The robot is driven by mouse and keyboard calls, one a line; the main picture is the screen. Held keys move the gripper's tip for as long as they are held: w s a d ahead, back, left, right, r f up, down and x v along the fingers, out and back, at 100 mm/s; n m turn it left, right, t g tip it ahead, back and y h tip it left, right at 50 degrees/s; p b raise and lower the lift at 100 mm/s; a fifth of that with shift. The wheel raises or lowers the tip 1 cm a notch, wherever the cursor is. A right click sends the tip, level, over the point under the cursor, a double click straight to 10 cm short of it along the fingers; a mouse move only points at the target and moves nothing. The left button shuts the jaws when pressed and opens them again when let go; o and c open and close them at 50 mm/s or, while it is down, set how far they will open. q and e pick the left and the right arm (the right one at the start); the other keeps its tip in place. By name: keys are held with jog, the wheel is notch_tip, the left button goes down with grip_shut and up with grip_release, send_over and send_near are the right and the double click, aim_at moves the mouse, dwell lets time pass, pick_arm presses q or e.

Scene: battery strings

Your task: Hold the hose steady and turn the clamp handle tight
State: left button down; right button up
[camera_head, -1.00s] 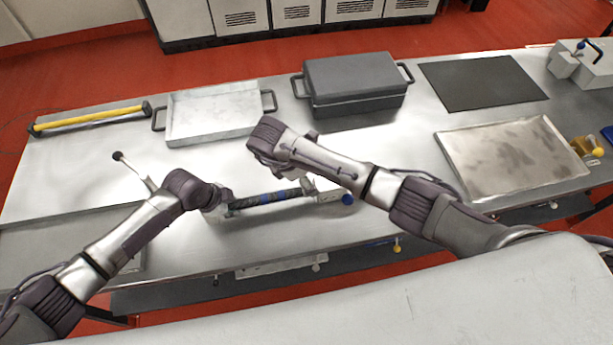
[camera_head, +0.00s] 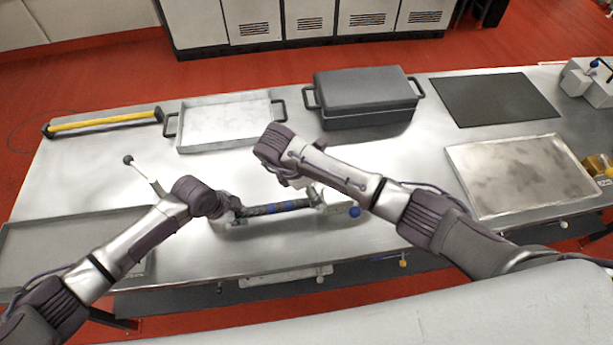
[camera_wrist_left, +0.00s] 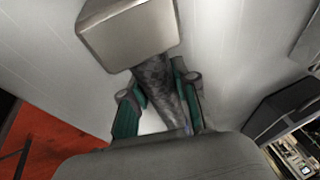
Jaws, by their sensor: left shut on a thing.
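A dark hose with blue bands (camera_head: 272,208) lies in a low metal fixture near the table's front. My left gripper (camera_head: 234,206) is shut on the hose near its left end. In the left wrist view the dark mottled hose (camera_wrist_left: 160,82) runs between the green finger pads (camera_wrist_left: 158,100), below a grey metal block (camera_wrist_left: 128,28). A blue ball knob (camera_head: 355,212) shows at the fixture's right end, and a pale lever with a black ball (camera_head: 128,160) rises behind my left arm. Which is the clamp handle is unclear. My right gripper (camera_head: 296,182) is above the hose's right part; its fingers are mostly hidden.
Behind are a yellow bar (camera_head: 105,122), a shallow metal tray (camera_head: 225,128) and a dark lidded box (camera_head: 365,98). A black mat (camera_head: 495,98) and a stained tray (camera_head: 525,175) lie at right. Bare table shows between the fixture and the back row.

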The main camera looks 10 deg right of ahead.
pick_arm(q)
jog(key=shift+s+a+f, duration=0.1)
jog(key=shift+s+f, duration=0.2)
jog(key=shift+f, duration=0.05)
pick_arm(e)
jog(key=v, duration=1)
jog(key=shift+r, duration=0.35)
jog(key=shift+s, duration=0.1)
pick_arm(q)
jog(key=c, duration=1.2)
grip_release()
jog(key=o, duration=0.4)
jog(key=shift+w+r, duration=0.15)
jog(key=shift+w, duration=0.05)
jog(key=shift+r, duration=0.1)
